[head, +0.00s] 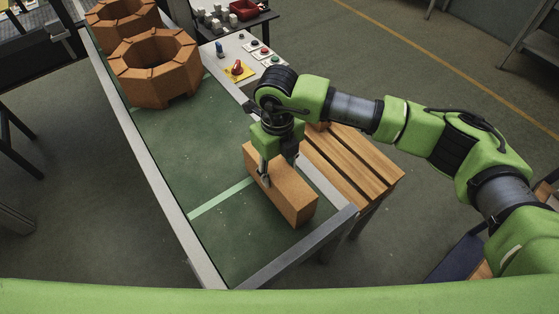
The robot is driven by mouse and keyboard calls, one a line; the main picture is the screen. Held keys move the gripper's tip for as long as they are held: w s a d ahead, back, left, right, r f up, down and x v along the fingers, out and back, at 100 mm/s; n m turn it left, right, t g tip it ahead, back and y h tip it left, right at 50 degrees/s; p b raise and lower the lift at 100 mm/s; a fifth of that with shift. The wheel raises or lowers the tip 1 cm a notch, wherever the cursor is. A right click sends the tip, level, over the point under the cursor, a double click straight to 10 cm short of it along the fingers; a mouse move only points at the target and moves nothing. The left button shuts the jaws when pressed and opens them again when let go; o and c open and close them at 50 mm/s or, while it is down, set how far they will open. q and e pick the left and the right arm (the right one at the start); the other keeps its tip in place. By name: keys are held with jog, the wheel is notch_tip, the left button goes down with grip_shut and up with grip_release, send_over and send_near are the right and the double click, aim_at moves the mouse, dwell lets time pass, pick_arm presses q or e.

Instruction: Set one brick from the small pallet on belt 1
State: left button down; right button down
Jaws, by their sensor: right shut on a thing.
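An orange-brown brick (290,198) is at the near end of the green belt (165,150), close to its right edge. My right gripper (275,172) reaches down from above and is shut across the brick, with one finger visible on its near-left side. I cannot tell whether the brick touches the belt or hangs just above it. The small pallet (362,168), of wooden slats, stands right of the belt. A bit of another brick (319,126) shows at the pallet's far end, mostly hidden by my right arm. My left gripper is out of view.
Two ring-shaped brick stacks (155,68) stand at the belt's far end. A control panel (242,62) with a red knob and buttons sits beside the belt. A metal bar (300,247) crosses the near end. A pale green line (220,199) marks the belt; the middle is clear.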

jog(key=shift+f, duration=0.5)
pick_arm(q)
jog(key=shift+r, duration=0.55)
pick_arm(e)
jog(key=shift+f, duration=0.1)
jog(key=shift+f, duration=0.1)
jog(key=c, duration=1.1)
grip_release()
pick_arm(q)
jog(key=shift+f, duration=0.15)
